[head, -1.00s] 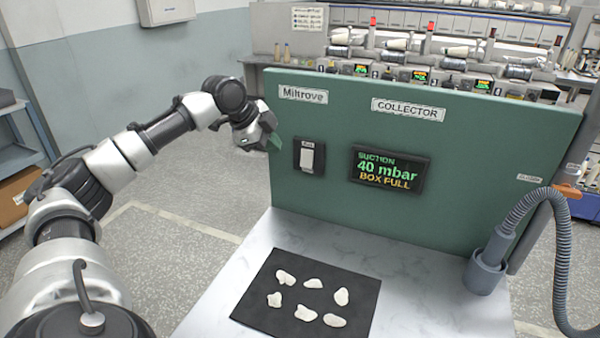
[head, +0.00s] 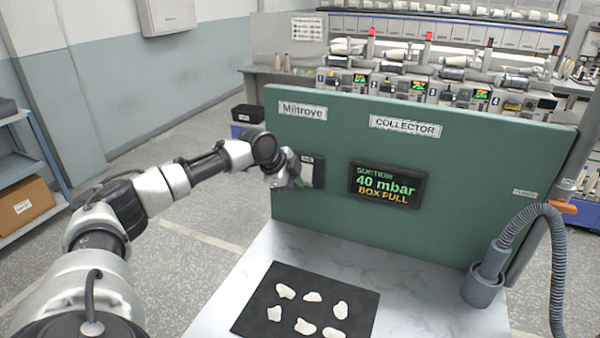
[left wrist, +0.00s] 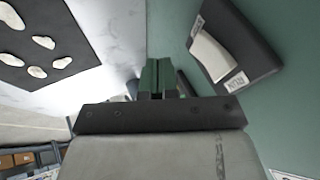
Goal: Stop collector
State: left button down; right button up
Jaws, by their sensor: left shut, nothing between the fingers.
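The collector's green panel (head: 460,215) stands upright behind the table. On its left side is a switch with a white rocker in a dark housing (head: 319,172), partly hidden by my left gripper in the head view. In the left wrist view the white rocker (left wrist: 211,56) shows with a RUN label at one end. The panel's display (head: 388,185) reads suction 40 mbar, box full. My left gripper (head: 296,183) is shut and empty, just left of and in front of the switch. Its green fingers (left wrist: 161,76) are beside the housing in the left wrist view; I cannot tell whether they touch the panel.
A black mat (head: 262,309) with several whitish pieces lies on the pale table (head: 420,300). A grey hose (head: 556,260) runs into a grey cup (head: 482,287) at the right. An orange lever (head: 563,207) is on the pipe. Textile machines stand behind the panel.

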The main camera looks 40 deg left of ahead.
aim_at(308, 177)
pick_arm(q)
jog(key=shift+w+a+p, duration=0.25)
jog(key=shift+w+a, duration=0.1)
jog(key=shift+w, duration=0.55)
jog(key=shift+w+a+p, duration=0.2)
jog(key=shift+w+a, duration=0.1)
jog(key=shift+w, duration=0.55)
jog(key=shift+w+a+f+t+b, duration=0.1)
jog(key=shift+w+f+t+b, duration=0.1)
jog(key=shift+t+b, duration=0.35)
jog(key=shift+r, duration=0.15)
jog(key=shift+r+p, duration=0.8)
jog(key=shift+r, duration=0.1)
